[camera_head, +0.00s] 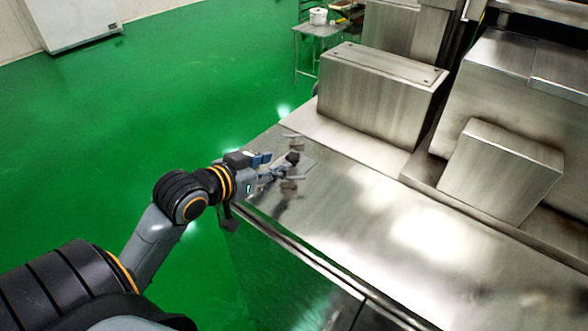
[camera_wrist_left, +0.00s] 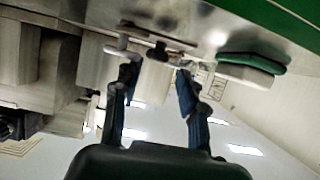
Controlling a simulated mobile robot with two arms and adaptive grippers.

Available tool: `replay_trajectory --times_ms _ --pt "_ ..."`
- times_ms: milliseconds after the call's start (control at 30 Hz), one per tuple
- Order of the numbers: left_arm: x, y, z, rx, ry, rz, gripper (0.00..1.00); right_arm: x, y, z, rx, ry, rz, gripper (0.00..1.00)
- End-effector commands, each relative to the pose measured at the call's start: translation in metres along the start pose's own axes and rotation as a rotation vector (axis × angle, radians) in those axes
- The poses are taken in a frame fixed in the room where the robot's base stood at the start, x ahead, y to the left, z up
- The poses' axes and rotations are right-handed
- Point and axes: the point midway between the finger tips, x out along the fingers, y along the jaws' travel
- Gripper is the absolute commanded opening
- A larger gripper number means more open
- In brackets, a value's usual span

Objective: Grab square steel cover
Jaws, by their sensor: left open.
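A thin, flat grey square piece, which looks like the square steel cover (camera_head: 306,163), lies on the steel worktop near its far left corner. Small upright metal fittings stand by it, and its outline is hard to make out against the steel. My left gripper (camera_head: 276,166) reaches over the worktop's left edge, close beside these parts, and hides some of them. In the left wrist view the gripper (camera_wrist_left: 158,74) has its two fingers apart with nothing held between them. A dark knob-like part (camera_wrist_left: 157,50) shows just past the fingertips; contact cannot be told. My right gripper is not in view.
A steel box housing (camera_head: 375,95) and a slanted steel block (camera_head: 503,172) stand at the back of the worktop (camera_head: 400,230). The worktop's middle is clear. Green floor (camera_head: 190,90) lies open to the left. A small table (camera_head: 318,30) with a white pot stands behind.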

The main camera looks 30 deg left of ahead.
Motion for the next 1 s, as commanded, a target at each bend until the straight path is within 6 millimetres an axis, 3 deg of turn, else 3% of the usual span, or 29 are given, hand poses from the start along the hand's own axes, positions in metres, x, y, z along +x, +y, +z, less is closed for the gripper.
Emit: replay_trajectory --times_ms 267,500,767,1000 --pt "0.023 0.002 -0.005 -0.003 -0.001 0.001 0.42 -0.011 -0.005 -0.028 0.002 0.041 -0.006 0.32" --pt "0.056 0.003 -0.003 -0.001 0.0 0.0 0.42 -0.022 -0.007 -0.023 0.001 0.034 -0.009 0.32" --pt "0.06 0.003 -0.001 0.001 0.0 0.0 0.42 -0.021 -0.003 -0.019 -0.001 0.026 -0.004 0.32" --pt "0.06 0.003 -0.001 0.001 0.0 0.0 0.0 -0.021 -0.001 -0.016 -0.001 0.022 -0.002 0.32"
